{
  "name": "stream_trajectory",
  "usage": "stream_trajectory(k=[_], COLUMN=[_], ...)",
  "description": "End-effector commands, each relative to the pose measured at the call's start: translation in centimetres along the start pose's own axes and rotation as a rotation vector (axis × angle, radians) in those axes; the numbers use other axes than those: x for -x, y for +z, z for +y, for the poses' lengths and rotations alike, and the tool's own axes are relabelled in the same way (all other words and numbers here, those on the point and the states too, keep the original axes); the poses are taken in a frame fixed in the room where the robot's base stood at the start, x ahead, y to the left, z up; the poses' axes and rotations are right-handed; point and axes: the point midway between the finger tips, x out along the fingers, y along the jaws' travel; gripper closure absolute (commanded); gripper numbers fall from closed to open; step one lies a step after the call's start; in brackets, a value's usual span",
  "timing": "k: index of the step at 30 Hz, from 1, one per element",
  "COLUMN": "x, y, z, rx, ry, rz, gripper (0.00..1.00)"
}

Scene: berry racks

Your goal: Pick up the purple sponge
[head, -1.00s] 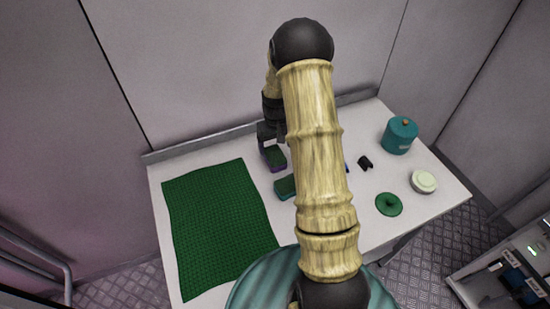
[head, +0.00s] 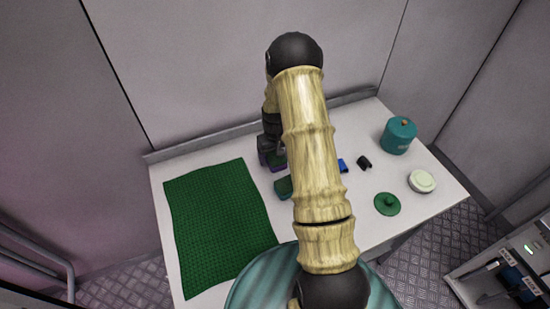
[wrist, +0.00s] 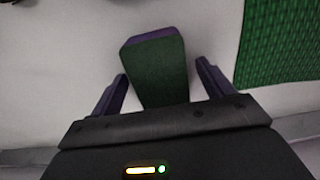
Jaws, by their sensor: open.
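The purple sponge (head: 280,166) has a dark green top and a purple lower side. It lies on the white table, right of the green mat. In the wrist view the sponge (wrist: 160,68) lies between the two fingers of my open gripper (wrist: 161,72), with bare table showing on both sides of it. In the head view my gripper (head: 267,155) is down at the sponge and partly hides it. Whether the fingers touch the table cannot be told.
The green mat (head: 220,225) covers the table's left. On the right are a blue piece (head: 342,165), a black piece (head: 364,162), a teal canister (head: 397,138), a white round dish (head: 421,182) and a green lid (head: 387,205).

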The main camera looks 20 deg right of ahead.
Motion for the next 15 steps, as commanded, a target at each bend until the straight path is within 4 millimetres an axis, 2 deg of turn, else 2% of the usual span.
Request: stream_trajectory(k=[3,5,10,11,14,15], x=[0.02,0.02,0.03,0.03,0.03,0.03], y=[0.0,0.0,0.0,0.0,0.01,0.01], z=[0.0,0.0,0.0,0.0,0.0,0.0], rx=[0.0,0.0,0.0,0.0,0.0,0.0], ry=[0.0,0.0,0.0,0.0,0.0,0.0], rz=[0.0,0.0,0.0,0.0,0.0,0.0], gripper=[0.2,0.3,0.63,0.67,0.67,0.71])
